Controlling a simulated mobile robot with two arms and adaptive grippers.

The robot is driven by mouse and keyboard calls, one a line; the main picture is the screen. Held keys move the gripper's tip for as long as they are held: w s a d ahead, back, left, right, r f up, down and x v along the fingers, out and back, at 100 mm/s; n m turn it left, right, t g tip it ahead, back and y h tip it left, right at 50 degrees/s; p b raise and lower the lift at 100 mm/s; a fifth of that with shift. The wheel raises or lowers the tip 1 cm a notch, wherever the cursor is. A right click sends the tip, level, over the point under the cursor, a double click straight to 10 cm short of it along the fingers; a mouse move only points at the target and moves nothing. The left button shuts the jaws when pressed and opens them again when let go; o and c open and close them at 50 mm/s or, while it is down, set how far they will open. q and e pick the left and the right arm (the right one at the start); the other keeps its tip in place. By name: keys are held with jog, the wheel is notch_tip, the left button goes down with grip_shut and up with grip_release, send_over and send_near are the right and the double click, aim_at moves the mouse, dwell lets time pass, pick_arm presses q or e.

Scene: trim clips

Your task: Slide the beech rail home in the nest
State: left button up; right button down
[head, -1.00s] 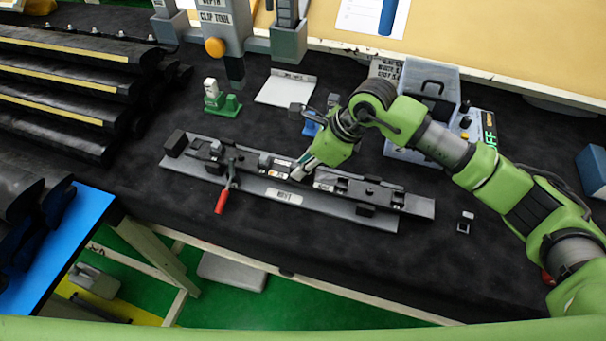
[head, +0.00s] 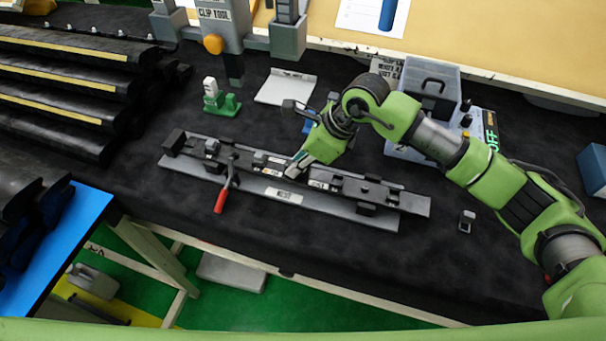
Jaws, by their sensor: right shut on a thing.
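The nest (head: 283,196) is a long grey labelled fixture lying aslant on the dark bench. A long dark rail (head: 355,189) lies along it; I see no beech colour. My right gripper (head: 292,171) comes down from behind and is shut on the rail near the middle of the nest. The fingers hide the grasped part. I cannot tell whether the rail's left end touches the end block (head: 174,142). A clamp with a red handle (head: 220,202) stands at the nest's front. My left gripper is not in view.
A green and white fixture (head: 219,101), a pale plate (head: 286,87) and the clip tool stand (head: 228,28) are behind the nest. A grey bin (head: 430,80) is at the back right. A small grey part (head: 467,220) lies right of the nest. The front bench strip is clear.

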jog(key=shift+w+a+f+b, duration=0.1)
jog(key=shift+a+b, duration=0.2)
jog(key=shift+a, duration=0.1)
jog(key=shift+w+a+f+b, duration=0.1)
jog(key=shift+a+b, duration=0.15)
jog(key=shift+a, duration=0.15)
jog(key=c, duration=1.9)
grip_release()
jog(key=shift+f, duration=0.1)
jog(key=shift+v, duration=3.9)
jog(key=shift+w+a, duration=0.1)
jog(key=shift+a, duration=0.1)
